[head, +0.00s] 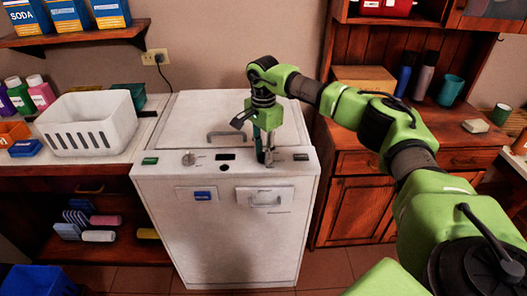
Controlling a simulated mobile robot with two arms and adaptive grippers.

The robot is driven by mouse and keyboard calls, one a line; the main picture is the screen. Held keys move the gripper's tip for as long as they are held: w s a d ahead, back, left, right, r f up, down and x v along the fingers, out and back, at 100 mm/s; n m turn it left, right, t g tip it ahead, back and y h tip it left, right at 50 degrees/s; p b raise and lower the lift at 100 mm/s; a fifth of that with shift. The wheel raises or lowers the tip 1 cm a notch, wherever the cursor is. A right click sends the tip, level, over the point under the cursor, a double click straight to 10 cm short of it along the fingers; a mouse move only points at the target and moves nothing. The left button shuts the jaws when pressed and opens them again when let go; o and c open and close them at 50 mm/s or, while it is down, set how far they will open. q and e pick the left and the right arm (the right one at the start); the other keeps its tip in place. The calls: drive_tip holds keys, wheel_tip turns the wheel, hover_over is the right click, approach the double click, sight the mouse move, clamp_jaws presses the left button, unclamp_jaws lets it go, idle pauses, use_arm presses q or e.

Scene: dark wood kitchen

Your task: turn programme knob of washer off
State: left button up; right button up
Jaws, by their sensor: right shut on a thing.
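The white washer (228,225) stands in the middle of the head view, with its control panel along the top front edge. My right gripper (267,158) reaches down from above to the right part of this panel. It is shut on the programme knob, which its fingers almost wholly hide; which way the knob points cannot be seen. Another round knob (188,158) with small markings sits free on the left part of the panel. A dark display (225,156) lies between the two. My left gripper is not in view.
A white slotted basket (88,124) stands on the counter left of the washer, with bottles beyond it. A wooden cabinet (360,210) stands close on the right, below my right arm. The washer's top has a grey handle (226,134).

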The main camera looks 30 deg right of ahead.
sight(263, 153)
drive_tip(key=shift+n, duration=0.6)
drive_tip(key=o, duration=1.1)
wheel_tip(263, 153, up, 12)
drive_tip(key=shift+r, duration=0.1)
